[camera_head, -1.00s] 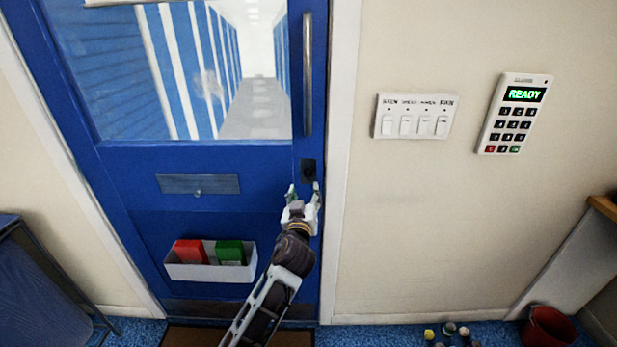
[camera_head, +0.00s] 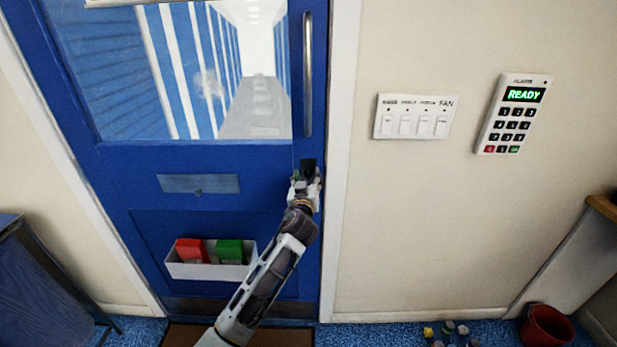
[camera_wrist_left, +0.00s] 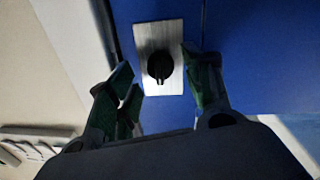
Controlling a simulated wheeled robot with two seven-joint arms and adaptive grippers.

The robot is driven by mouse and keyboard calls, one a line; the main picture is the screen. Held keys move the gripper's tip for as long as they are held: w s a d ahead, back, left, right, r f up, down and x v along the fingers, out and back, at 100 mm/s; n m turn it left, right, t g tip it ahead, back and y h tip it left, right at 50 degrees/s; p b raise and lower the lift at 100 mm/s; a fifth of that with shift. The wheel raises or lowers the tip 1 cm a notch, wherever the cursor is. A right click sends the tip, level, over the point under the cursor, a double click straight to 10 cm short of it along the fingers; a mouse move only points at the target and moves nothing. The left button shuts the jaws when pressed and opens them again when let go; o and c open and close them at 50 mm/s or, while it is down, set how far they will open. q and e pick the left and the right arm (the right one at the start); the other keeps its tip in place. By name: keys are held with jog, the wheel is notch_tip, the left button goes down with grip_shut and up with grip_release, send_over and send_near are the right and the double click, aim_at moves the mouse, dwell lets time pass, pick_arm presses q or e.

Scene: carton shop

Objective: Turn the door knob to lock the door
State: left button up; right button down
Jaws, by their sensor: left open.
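A blue door (camera_head: 200,160) with a window fills the left and middle of the head view. Its black knob (camera_wrist_left: 159,66) sits on a silver plate (camera_wrist_left: 173,37) in the left wrist view. My left gripper (camera_wrist_left: 163,83) is open, with one green-tipped finger on each side of the knob. The fingers look apart from the knob. In the head view my left gripper (camera_head: 305,176) reaches the lock near the door's right edge and covers most of the knob. My right gripper is not in view.
A vertical handle (camera_head: 307,75) runs above the lock. A switch panel (camera_head: 414,117) and a keypad reading READY (camera_head: 515,114) are on the wall to the right. A tray (camera_head: 215,270) with red and green boxes hangs low on the door.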

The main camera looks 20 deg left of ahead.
pick_arm(q)
jog(key=shift+w+a, duration=0.1)
jog(key=shift+w, duration=0.55)
jog(key=c, duration=1)
